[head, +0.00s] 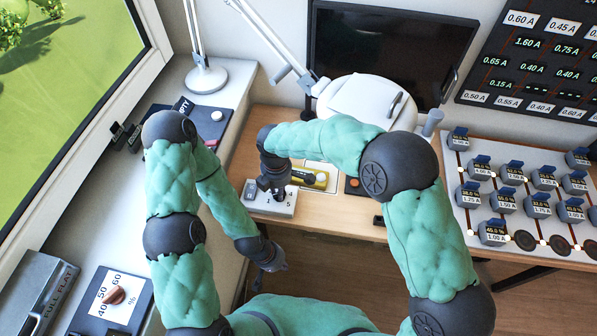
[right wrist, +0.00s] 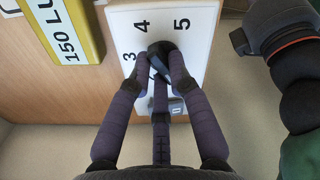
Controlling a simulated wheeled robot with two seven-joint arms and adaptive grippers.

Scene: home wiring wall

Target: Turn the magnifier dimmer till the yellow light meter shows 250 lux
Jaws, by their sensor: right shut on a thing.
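The magnifier dimmer (head: 285,208) is a pale plate with a dark knob at the front left of the wooden desk. In the right wrist view its plate (right wrist: 196,62) shows 3, 4 and 5 around the dark knob (right wrist: 158,50). My right gripper (head: 273,190) points down with its fingers shut around the knob; they hide most of it and any pointer. The yellow light meter (head: 321,180) lies beside the plate; in the right wrist view its visible part (right wrist: 88,22) reads "150 LU", cut off by the frame edge. My left gripper (head: 272,262) hangs low, apart from the desk; its jaws are unclear.
The white magnifier head (head: 362,101) hangs over the desk before a dark monitor (head: 420,45). A board of blue-topped blocks (head: 500,240) stands at right. A window sill with a 40-60 dial (head: 116,296) runs along the left. Bare wood shows at the desk's front.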

